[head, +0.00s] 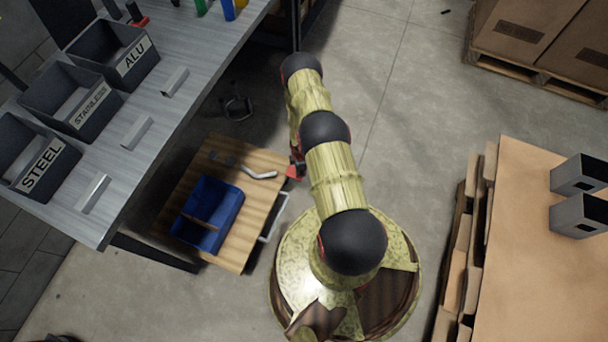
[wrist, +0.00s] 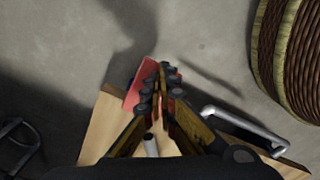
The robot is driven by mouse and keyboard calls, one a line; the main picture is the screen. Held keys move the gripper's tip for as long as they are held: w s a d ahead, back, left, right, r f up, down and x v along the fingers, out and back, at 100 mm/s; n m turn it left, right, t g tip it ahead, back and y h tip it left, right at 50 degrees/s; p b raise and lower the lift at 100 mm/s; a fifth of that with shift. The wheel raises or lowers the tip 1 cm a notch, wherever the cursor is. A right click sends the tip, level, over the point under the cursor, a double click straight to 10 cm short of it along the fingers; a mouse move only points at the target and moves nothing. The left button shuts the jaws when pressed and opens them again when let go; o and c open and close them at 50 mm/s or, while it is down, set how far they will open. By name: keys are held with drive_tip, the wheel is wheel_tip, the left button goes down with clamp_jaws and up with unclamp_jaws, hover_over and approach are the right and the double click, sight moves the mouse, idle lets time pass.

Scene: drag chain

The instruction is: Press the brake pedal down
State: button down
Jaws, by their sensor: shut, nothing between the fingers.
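A red plate, which looks like the brake pedal (wrist: 139,88), shows at the edge of the wooden cart (wrist: 98,125) in the wrist view. My gripper (wrist: 163,75) is shut and empty, with its fingertips beside and partly over the red plate. I cannot tell whether they touch it. In the head view a small red part (head: 293,172) shows at the right edge of the cart (head: 262,162), beside my arm. My arm hides most of the gripper there. The pedal's tilt cannot be made out.
The cart carries a blue bin (head: 209,213) and has a metal handle (head: 274,215) on its side. A workbench (head: 150,105) with labelled bins stands at left. A wooden reel (wrist: 295,50) is close by. Stacked cardboard (head: 540,220) stands at right. Concrete floor between is open.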

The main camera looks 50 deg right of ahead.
drive_tip(key=shift+w+f, duration=0.1)
drive_tip(key=shift+f, duration=0.1)
drive_tip(key=shift+r+p, duration=1.85)
drive_tip(key=shift+r, duration=1.2)
